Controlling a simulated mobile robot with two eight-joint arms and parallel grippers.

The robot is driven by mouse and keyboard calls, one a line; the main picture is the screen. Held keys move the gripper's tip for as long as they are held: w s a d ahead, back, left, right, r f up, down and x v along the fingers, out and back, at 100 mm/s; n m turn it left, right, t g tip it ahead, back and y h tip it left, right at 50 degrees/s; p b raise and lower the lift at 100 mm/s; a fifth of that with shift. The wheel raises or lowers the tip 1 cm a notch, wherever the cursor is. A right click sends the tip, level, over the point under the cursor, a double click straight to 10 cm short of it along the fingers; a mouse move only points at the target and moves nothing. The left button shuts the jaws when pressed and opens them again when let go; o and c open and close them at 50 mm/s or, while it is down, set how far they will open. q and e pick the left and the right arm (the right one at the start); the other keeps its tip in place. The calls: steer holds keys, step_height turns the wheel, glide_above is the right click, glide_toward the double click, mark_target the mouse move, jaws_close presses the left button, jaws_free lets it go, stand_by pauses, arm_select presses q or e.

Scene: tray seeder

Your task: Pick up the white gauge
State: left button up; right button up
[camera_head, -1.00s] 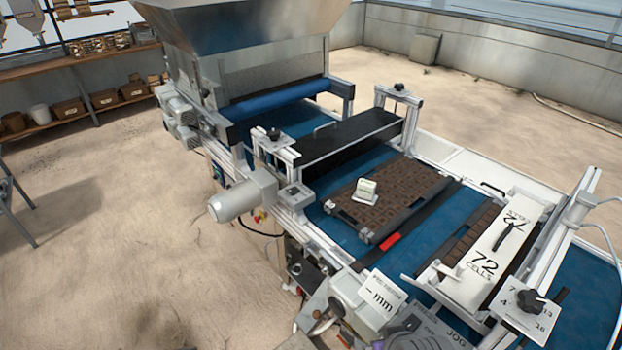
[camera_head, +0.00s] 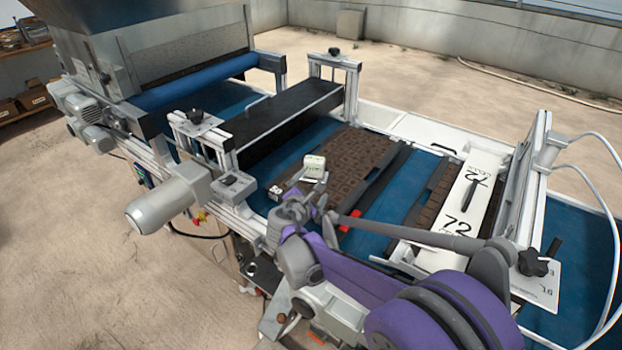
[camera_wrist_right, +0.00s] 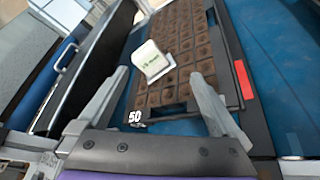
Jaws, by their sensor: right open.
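The white gauge (camera_head: 314,167) is a small block with a greenish label, resting on the near left part of a soil-filled seed tray (camera_head: 372,182) on the blue belt. In the right wrist view the gauge (camera_wrist_right: 152,60) sits ahead of the jaws, a little left of their middle. My right gripper (camera_head: 297,196) is just in front of the gauge, over the tray's near edge. Its two fingers (camera_wrist_right: 155,98) are spread apart with nothing between them. The gauge looks clear of both fingers. My left gripper is not in view.
A black cross beam (camera_head: 285,122) spans the belt left of the tray. A red piece (camera_head: 350,220) lies at the tray's right. A white plate marked 72 (camera_head: 468,200) covers another tray further right. A grey motor (camera_head: 165,205) juts out at the front left.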

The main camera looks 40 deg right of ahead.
mark_target(312, 164)
steer(key=w+d+f+n+t+h+b, duration=0.1)
steer(key=w+n, duration=0.1)
steer(key=n, duration=0.1)
steer(key=w+d+f+n+b, duration=0.1)
steer(key=w+d+f+n, duration=0.1)
steer(key=w, duration=0.1)
steer(key=w+d+f+n+t+h+b, duration=0.1)
steer(key=w+d+n, duration=0.1)
steer(key=w+n, duration=0.1)
steer(key=shift+w+f+n+t+h, duration=0.2)
steer(key=shift+f+n+t+h, duration=0.1)
steer(key=shift+f, duration=0.05)
steer(key=x, duration=1.1)
steer(key=shift+r, duration=0.15)
steer(key=shift+c, duration=0.2)
steer(key=c, duration=1.5)
